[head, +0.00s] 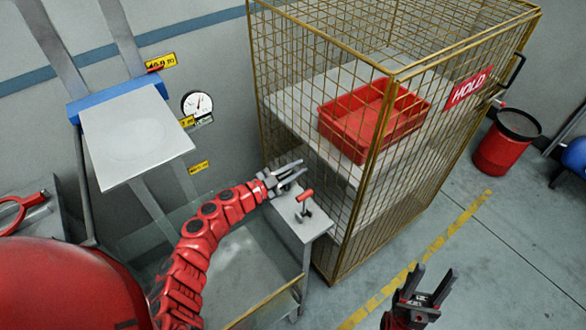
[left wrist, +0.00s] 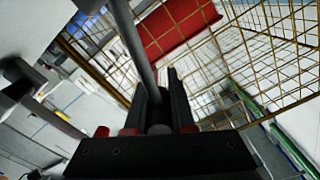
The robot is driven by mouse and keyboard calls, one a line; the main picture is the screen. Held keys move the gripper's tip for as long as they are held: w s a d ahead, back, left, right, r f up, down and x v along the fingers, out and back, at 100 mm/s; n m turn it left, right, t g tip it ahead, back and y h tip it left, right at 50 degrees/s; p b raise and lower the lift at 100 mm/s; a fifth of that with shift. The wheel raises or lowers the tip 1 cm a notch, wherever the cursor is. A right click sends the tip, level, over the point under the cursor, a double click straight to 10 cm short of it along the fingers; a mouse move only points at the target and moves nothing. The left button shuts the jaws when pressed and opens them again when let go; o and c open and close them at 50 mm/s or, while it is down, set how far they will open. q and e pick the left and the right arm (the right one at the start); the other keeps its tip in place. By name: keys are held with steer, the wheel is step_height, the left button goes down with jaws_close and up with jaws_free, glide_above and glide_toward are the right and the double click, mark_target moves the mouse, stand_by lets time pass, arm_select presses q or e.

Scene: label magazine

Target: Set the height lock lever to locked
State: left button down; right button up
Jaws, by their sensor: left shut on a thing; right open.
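My left gripper (head: 296,172) is above the small grey stand (head: 290,222) beside the wire cage. In the left wrist view its fingers (left wrist: 160,100) are shut on a grey rod (left wrist: 138,45), which runs up between them. I cannot tell for sure whether this rod is the height lock lever. A red-handled T-shaped lever (head: 305,196) stands upright on the stand, just right of and below the left gripper, apparently apart from it. No lock marking is readable. My right gripper (head: 430,279) is open and empty over the floor at the lower right.
The gold wire cage (head: 372,150) with a HOLD sign (head: 467,88) and a red tray (head: 346,128) inside stands close behind the stand. A dial gauge (head: 197,103) and a tilted pale plate (head: 136,135) are at left. A red bin (head: 504,148) stands at right; floor there is mostly clear.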

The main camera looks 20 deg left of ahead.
arm_select(q)
steer(key=d+f+m+b, duration=0.1)
steer(key=s+m+b, duration=0.1)
steer(key=m+b, duration=0.1)
steer(key=shift+s+d+f, duration=0.2)
steer(key=shift+d+f, duration=0.15)
steer(key=shift+d, duration=0.05)
steer(key=shift+s+d+f+m+b, duration=0.3)
steer(key=shift+d+m+b, duration=0.05)
steer(key=shift+m+b, duration=0.4)
steer(key=shift+s+d+f+b, duration=0.2)
steer(key=shift+d+b, duration=0.05)
steer(key=shift+b, duration=0.05)
steer(key=shift+s+d+f, duration=0.2)
steer(key=shift+d+f, duration=0.1)
steer(key=shift+f, duration=0.15)
steer(key=c, duration=0.8)
jaws_free()
steer(key=shift+o, duration=0.2)
steer(key=b+v, duration=0.2)
steer(key=v, duration=1.5)
steer(key=shift+s, duration=0.2)
